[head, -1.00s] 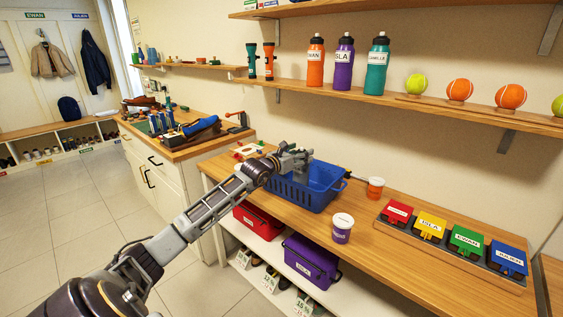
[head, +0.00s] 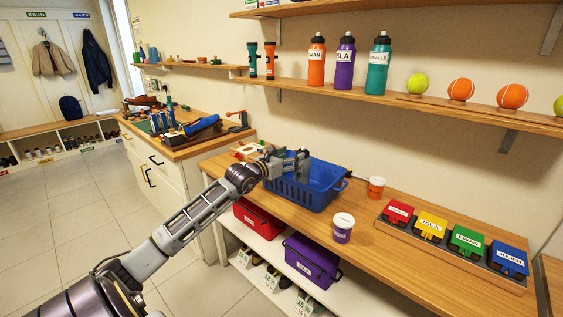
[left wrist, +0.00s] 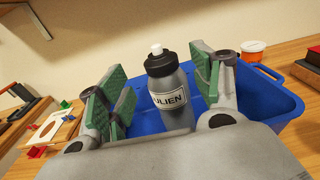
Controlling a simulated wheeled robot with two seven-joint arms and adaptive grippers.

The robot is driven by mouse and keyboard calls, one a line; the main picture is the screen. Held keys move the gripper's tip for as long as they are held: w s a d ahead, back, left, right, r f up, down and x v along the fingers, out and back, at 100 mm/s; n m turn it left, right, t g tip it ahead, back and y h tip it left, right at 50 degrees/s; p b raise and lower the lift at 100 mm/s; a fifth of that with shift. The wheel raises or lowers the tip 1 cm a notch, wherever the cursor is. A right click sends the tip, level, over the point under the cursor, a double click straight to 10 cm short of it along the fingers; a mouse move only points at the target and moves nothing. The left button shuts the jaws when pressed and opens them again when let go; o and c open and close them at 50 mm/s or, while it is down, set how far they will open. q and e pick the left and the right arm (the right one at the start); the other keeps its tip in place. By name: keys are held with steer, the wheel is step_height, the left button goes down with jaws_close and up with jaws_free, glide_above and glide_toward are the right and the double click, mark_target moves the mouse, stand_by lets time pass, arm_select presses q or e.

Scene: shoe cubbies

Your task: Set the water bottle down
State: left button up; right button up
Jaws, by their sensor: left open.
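The grey water bottle (left wrist: 169,88) shows in the left wrist view, with a black cap, a white spout and a label reading "JULIEN". It is roughly upright in the blue basket (left wrist: 262,95); its base is hidden. My left gripper (left wrist: 155,80) is open, its green pads on either side of the bottle, with gaps visible between them and it. In the head view the left gripper (head: 291,161) is at the left part of the blue basket (head: 318,203), and I cannot make out the bottle there. My right gripper is not in view.
A rack of coloured labelled boxes (head: 448,238) lies further right. A wall shelf (head: 400,102) above holds bottles and balls. Bare tabletop lies in front of the rack.

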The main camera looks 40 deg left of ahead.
arm_select(q)
steer(key=s, duration=0.4)
steer(key=shift+s+a+r, duration=0.1)
steer(key=shift+s+a, duration=0.15)
stand_by(0.8)
